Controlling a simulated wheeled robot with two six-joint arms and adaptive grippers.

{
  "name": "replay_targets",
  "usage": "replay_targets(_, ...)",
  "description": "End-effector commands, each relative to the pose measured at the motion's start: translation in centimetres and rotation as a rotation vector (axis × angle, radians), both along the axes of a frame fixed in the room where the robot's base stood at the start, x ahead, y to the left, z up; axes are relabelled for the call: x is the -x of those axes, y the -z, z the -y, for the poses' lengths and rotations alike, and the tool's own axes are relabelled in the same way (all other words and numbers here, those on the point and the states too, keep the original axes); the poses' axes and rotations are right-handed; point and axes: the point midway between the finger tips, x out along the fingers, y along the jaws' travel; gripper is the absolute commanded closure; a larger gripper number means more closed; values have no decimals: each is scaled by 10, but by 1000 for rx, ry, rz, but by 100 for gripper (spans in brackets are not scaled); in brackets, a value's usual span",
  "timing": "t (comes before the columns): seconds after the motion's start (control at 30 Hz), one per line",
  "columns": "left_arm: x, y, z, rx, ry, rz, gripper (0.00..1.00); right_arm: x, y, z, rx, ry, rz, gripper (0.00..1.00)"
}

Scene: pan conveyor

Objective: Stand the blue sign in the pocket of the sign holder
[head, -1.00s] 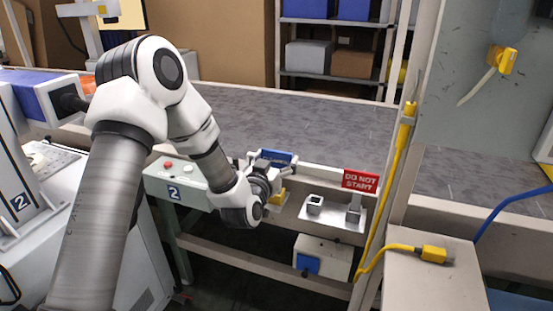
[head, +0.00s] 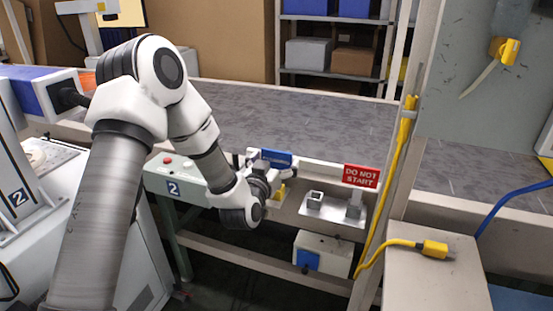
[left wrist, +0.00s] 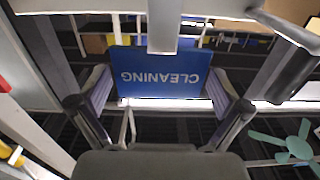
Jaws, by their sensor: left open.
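The blue sign (head: 276,158) is at my left gripper (head: 268,172), in front of the conveyor's near rail. In the left wrist view the blue sign (left wrist: 165,75) reads CLEANING upside down, with a pale post or bar in front of its middle. The left gripper (left wrist: 160,95) is open, with one finger at each side of the sign's lower part in that view. I cannot tell whether either finger touches it. The sign holder (head: 333,211) is a grey plate to the right, with a small square pocket (head: 315,198) that looks empty. My right gripper is not in view.
A red DO NOT START sign (head: 361,176) stands on a post at the holder's right end. A control box (head: 174,184) with buttons is on the left. A yellow cable (head: 384,190) runs by the post on the right. The conveyor belt (head: 290,117) is clear.

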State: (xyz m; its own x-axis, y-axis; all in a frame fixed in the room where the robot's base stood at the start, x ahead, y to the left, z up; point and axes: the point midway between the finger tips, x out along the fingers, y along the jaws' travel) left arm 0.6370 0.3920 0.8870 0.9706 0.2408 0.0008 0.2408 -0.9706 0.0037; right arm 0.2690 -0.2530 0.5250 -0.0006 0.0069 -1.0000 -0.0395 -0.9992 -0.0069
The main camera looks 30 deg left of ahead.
Motion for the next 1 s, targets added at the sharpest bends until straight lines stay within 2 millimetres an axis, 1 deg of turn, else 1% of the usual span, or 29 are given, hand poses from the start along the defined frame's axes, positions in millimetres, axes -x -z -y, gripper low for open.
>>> replay_targets(0.2,40,0,10,3,0,-2,0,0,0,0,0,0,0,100)
replay_targets(0.3,57,1,14,4,0,-2,0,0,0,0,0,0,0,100)
replay_targets(0.4,66,0,16,2,0,-1,0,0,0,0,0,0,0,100)
replay_targets(1.0,68,1,17,0,0,-2,0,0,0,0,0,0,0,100)
